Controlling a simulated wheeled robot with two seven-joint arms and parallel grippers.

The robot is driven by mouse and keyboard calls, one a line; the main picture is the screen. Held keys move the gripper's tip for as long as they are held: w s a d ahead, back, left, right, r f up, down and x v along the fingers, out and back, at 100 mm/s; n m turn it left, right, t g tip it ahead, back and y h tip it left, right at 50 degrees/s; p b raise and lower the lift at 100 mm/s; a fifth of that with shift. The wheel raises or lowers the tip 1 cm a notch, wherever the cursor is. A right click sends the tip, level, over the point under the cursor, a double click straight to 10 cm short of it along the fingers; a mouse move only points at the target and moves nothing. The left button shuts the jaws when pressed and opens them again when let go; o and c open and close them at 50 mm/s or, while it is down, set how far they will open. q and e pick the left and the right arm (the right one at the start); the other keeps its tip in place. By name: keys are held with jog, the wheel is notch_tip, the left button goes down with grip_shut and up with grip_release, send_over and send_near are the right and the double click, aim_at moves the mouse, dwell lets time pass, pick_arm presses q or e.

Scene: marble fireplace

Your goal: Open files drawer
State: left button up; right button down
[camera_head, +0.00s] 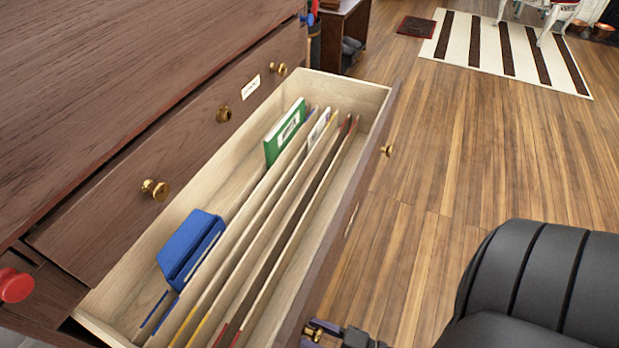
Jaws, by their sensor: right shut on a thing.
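The files drawer (382,110) stands pulled out of the dark wooden cabinet (150,60), and its inside shows. It holds a green file (286,131), a blue file box (190,247) and several upright folders and dividers. Its front has a far brass knob (386,151) and a near brass knob (316,331). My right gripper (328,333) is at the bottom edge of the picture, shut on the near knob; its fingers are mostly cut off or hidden. My left gripper is not in view.
A shut drawer with brass knobs (155,189) and a white label (250,87) is above the open one. A red round knob (15,285) is at the lower left. A striped rug (505,50) lies farther back.

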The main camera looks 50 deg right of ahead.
jog(key=shift+s, duration=0.25)
jog(key=shift+c, duration=1.2)
grip_release()
